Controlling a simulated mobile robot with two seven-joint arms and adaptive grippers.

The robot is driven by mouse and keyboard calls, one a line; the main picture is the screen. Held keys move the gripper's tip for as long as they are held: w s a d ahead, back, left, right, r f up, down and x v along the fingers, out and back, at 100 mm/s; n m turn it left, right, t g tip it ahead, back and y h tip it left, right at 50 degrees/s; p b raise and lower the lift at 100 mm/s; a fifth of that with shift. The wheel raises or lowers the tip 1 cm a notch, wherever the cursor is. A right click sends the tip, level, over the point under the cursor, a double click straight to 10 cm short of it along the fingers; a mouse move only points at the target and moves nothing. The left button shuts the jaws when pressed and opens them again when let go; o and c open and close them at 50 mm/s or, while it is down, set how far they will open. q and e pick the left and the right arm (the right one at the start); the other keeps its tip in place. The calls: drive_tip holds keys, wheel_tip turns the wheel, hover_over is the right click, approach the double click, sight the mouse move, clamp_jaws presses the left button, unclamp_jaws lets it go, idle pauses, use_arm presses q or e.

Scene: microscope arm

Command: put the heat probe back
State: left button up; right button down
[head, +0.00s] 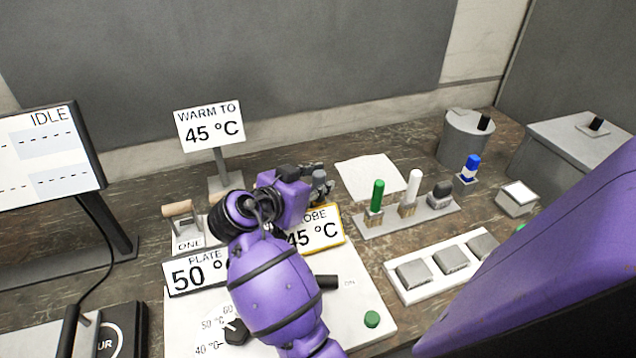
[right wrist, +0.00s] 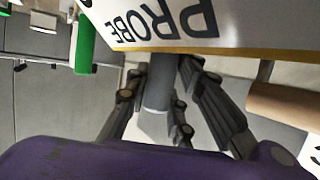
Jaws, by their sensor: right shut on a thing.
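My right gripper (head: 318,184) is over the back of the white hot-plate unit, behind the sign reading PROBE 45 °C (head: 318,232). In the right wrist view its fingers (right wrist: 165,110) are closed around a grey upright cylinder (right wrist: 160,80), which looks like the heat probe. The PROBE sign (right wrist: 165,22) is close to the fingers there. In the head view the cylinder is hidden by the gripper and arm. The sign PLATE 50 °C (head: 192,274) is partly covered by my arm. A sign WARM TO 45 °C (head: 209,126) stands behind. My left gripper is not in view.
A wooden-handled piece (head: 180,209) stands left of the gripper. A rack (head: 390,222) with green, white and dark pegs is to the right, and a three-button panel (head: 445,262) is in front of it. White paper (head: 368,178) lies flat behind. A monitor (head: 50,150) reads IDLE.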

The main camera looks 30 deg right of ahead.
drive_tip(key=shift+f, duration=0.1)
drive_tip(key=c, duration=1.5)
unclamp_jaws()
drive_tip(key=shift+r, duration=0.3)
drive_tip(key=v, duration=0.5)
drive_tip(key=b+v, duration=0.1)
drive_tip(key=v, duration=0.4)
drive_tip(key=shift+a+f, duration=0.1)
drive_tip(key=shift+a, duration=0.25)
drive_tip(key=shift+s+a+r, duration=0.3)
drive_tip(key=shift+a+r, duration=0.1)
drive_tip(key=shift+a, duration=0.15)
